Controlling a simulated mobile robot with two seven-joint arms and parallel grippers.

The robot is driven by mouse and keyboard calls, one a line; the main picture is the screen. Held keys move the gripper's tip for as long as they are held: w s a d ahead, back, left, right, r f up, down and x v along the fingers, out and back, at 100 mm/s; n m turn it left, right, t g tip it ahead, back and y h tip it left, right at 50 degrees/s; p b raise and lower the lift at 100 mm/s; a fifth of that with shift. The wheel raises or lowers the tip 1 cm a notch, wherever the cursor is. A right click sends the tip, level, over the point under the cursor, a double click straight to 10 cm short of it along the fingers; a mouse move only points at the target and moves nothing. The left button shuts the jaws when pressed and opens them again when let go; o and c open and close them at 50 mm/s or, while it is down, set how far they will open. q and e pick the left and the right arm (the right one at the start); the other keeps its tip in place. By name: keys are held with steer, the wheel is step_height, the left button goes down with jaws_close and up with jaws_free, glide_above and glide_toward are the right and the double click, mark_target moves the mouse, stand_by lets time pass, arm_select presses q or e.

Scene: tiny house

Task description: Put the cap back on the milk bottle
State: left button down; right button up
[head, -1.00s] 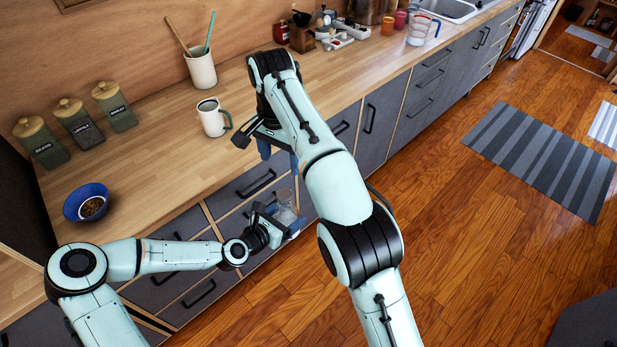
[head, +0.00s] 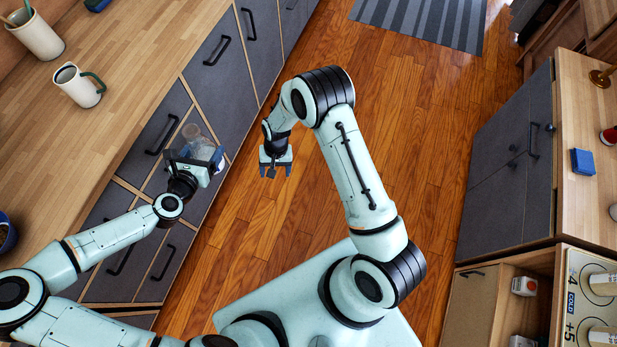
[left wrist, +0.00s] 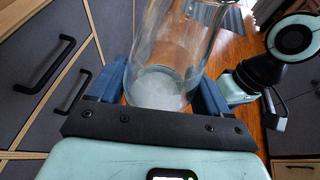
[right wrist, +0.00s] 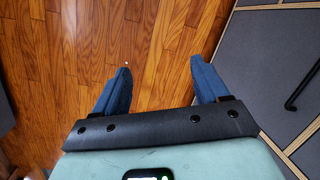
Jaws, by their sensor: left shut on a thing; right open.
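The clear glass milk bottle (head: 201,150) is in my left gripper (head: 199,160), in front of the grey drawers. In the left wrist view the bottle (left wrist: 175,48) stands between the blue fingers, which are shut on it, with something whitish at its bottom. Its mouth is out of that view and too small to read in the head view. My right gripper (head: 276,170) is open and points down over the wood floor, apart from the bottle. In the right wrist view nothing lies between its fingers (right wrist: 160,68). I cannot make out the cap in any view.
The left counter (head: 120,75) holds a white mug (head: 78,86) and a utensil crock (head: 36,36). At right, another counter (head: 590,205) holds a blue sponge-like block (head: 583,162); an open cubby (head: 525,310) is below. The floor (head: 400,130) between is clear, with a striped rug (head: 425,20).

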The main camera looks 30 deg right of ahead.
arm_select(q)
steer(key=shift+r, duration=0.1)
arm_select(e)
steer(key=s+f, duration=0.2)
steer(key=s, duration=0.8)
steer(key=s+f+n+y, duration=0.1)
steer(key=s+f, duration=0.2)
steer(key=s, duration=0.8)
steer(key=shift+s+t+y, duration=0.3)
steer(key=shift+t, duration=0.1)
arm_select(q)
steer(key=shift+w, duration=0.1)
steer(key=w+a+r+n+t+y, duration=0.1)
steer(key=a+n+y, duration=0.3)
steer(key=a, duration=0.2)
steer(key=w+a+r+n+t+y, duration=0.1)
steer(key=a+n+t+y, duration=0.1)
steer(key=a+n+y, duration=0.2)
steer(key=a, duration=0.3)
steer(key=shift+a+y, duration=0.25)
steer(key=shift+y, duration=0.05)
